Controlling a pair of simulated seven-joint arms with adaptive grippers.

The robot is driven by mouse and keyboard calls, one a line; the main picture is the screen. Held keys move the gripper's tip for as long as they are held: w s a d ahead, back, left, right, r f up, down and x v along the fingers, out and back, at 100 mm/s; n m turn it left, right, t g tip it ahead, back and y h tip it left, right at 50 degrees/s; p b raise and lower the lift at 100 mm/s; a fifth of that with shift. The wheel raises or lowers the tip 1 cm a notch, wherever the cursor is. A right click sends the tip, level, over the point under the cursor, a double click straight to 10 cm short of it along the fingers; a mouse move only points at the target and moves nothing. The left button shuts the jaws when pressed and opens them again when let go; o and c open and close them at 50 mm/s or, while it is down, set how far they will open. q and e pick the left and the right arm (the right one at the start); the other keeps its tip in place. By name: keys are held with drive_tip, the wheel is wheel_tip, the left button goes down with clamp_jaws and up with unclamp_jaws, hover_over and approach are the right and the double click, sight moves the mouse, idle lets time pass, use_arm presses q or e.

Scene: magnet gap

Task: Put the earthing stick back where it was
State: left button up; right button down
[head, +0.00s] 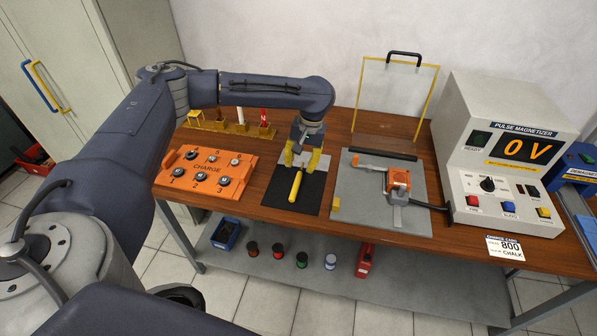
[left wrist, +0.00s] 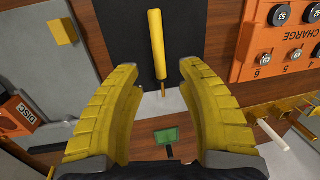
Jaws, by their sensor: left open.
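A yellow stick with a thin metal tip, which looks like the earthing stick (head: 295,187), lies on a black mat (head: 275,199) on the wooden bench. It also shows in the left wrist view (left wrist: 157,48), lying beyond the fingertips with its tip toward me. My left gripper (head: 302,159), with yellow fingers, is open and empty over the far end of the mat, near the tip end of the stick. In the left wrist view the gripper (left wrist: 159,76) has its fingers spread wide, with the stick lined up between them. My right gripper is not in view.
An orange CHARGE board (head: 206,171) lies left of the mat. A yellow rack (head: 216,125) with upright items stands behind it. A grey plate (head: 357,208) with a clamp and orange block lies to the right. The pulse magnetizer (head: 512,150) reads 0 V. A clear framed shield (head: 395,100) stands behind.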

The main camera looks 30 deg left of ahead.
use_arm(q)
drive_tip(key=shift+w+d+r, duration=0.1)
drive_tip(key=shift+d+r, duration=0.05)
drive_tip(key=shift+r, duration=0.8)
idle(0.8)
